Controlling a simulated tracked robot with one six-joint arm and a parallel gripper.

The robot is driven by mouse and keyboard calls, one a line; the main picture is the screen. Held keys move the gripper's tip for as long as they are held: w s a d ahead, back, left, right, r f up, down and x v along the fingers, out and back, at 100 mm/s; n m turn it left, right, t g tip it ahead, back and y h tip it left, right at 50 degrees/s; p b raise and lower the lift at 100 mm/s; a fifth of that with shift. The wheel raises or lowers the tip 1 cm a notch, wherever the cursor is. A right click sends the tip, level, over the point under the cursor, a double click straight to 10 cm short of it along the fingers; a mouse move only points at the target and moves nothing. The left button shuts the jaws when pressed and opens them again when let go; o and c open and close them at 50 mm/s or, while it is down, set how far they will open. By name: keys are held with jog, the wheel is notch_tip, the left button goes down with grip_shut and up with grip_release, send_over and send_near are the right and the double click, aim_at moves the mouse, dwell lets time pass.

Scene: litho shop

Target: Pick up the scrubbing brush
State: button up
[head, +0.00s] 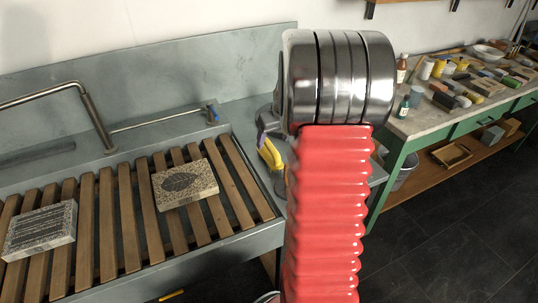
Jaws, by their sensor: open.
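I cannot make out a scrubbing brush for certain in the head view. Small brown and dark blocks lie on the right-hand bench, too small to tell whether one is a brush. My red ribbed arm and its metal joint fill the middle and hide what is behind them. My gripper (270,150) is mostly hidden behind the arm; a grey part with yellow and purple pieces shows at the arm's left edge, beside the sink. I see nothing held in the part that shows.
Two patterned stone blocks, one to the right (185,184) and one to the left (40,231), lie on the wooden slats (108,230) of a grey sink with a bent tap (96,120). A green-framed bench (405,124) holds bottles, jars and blocks. Dark floor (440,235) is open at lower right.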

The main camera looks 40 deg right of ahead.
aim_at(271, 145)
jog(key=x, duration=0.5)
jog(key=shift+w+f, duration=0.15)
jog(key=shift+f, duration=0.05)
jog(key=shift+w+x, duration=0.15)
jog(key=shift+x, duration=1.15)
jog(key=shift+w+x, duration=0.2)
jog(key=shift+x, duration=1.05)
jog(key=shift+d+r, duration=0.15)
jog(key=shift+c, duration=0.5)
jog(key=c, duration=1)
jog(key=shift+r, duration=0.1)
jog(key=shift+c, duration=0.2)
notch_tip(271, 145, up, 10)
jog(key=shift+f, duration=0.1)
